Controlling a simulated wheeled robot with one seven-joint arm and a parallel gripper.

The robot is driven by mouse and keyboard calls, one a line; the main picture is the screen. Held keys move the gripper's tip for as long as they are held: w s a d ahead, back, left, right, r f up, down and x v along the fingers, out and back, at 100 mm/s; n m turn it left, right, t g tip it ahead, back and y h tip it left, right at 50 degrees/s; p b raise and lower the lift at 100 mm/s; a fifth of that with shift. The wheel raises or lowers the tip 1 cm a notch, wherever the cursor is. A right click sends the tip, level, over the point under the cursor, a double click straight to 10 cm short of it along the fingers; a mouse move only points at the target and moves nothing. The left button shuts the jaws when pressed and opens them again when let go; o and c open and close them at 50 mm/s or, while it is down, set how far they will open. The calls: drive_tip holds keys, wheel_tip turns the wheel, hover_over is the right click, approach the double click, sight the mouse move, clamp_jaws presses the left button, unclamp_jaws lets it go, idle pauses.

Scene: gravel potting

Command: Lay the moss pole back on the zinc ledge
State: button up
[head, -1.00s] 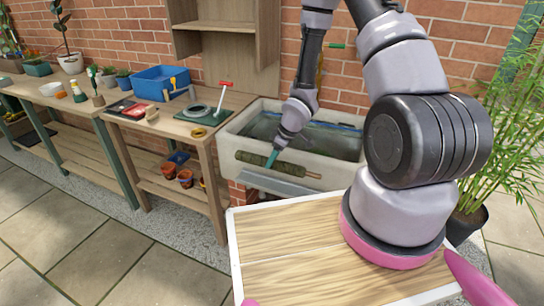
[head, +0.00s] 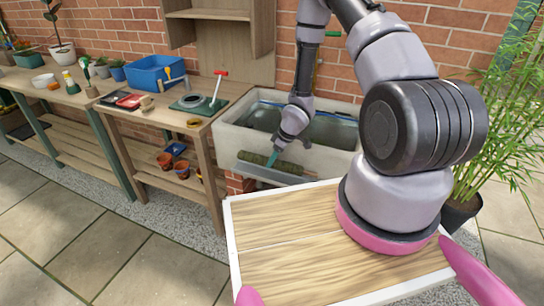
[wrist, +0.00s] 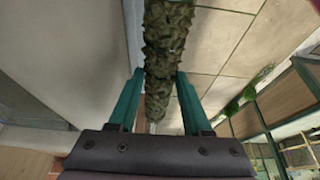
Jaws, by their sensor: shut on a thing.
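The moss pole (head: 258,160) is a dark green, rough rod lying roughly level in front of the stone sink. My gripper (head: 272,158) has its teal fingers on either side of the pole and is shut on it. In the wrist view the mossy pole (wrist: 168,38) runs between the fingers (wrist: 159,90). The zinc ledge (head: 268,173) is a grey strip along the sink's front, right below the pole in the head view. I cannot tell whether the pole touches it.
The stone sink (head: 236,136) stands behind the ledge. A wooden bench (head: 205,122) with a blue bin (head: 158,70) and tools is to the left. A leafy potted plant (head: 490,110) is at the right. Paving is open at the lower left.

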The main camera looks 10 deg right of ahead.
drive_tip(key=shift+w+d+f, duration=0.1)
drive_tip(key=shift+w+f, duration=0.05)
drive_tip(key=shift+f, duration=0.75)
drive_tip(key=shift+w+d+f, duration=0.15)
drive_tip(key=shift+w+f, duration=0.05)
drive_tip(key=shift+f, duration=0.7)
drive_tip(key=shift+w+d+f, duration=0.1)
drive_tip(key=shift+w+f, duration=0.05)
drive_tip(key=shift+f, duration=0.75)
drive_tip(key=shift+f, duration=0.25)
drive_tip(key=o, duration=1.1)
drive_tip(key=shift+o, duration=0.2)
